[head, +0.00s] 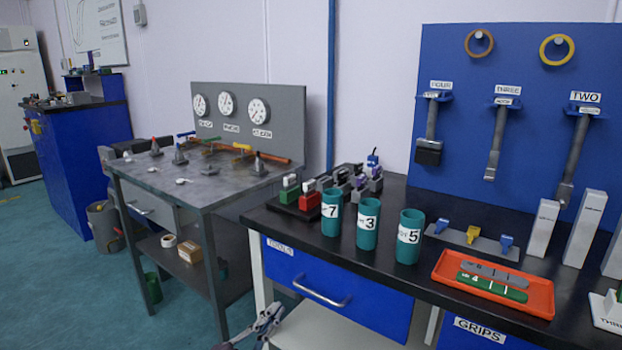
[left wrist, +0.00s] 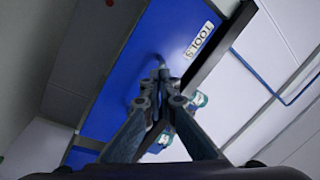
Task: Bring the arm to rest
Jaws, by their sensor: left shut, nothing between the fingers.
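My left gripper (head: 268,320) is low at the bottom edge of the head view, in front of the black-topped bench and below its blue drawer. In the left wrist view my left gripper (left wrist: 163,82) has its fingers together with nothing between them. The blue drawer front (left wrist: 150,45) with its label fills the middle behind the fingers. My right gripper is not in view.
The black-topped bench (head: 340,248) carries teal cups (head: 368,224) and an orange tray (head: 530,300). Its blue drawer (head: 380,302) is closed. A grey table (head: 190,185) with gauges stands to the left. The teal floor (head: 70,280) is clear at left.

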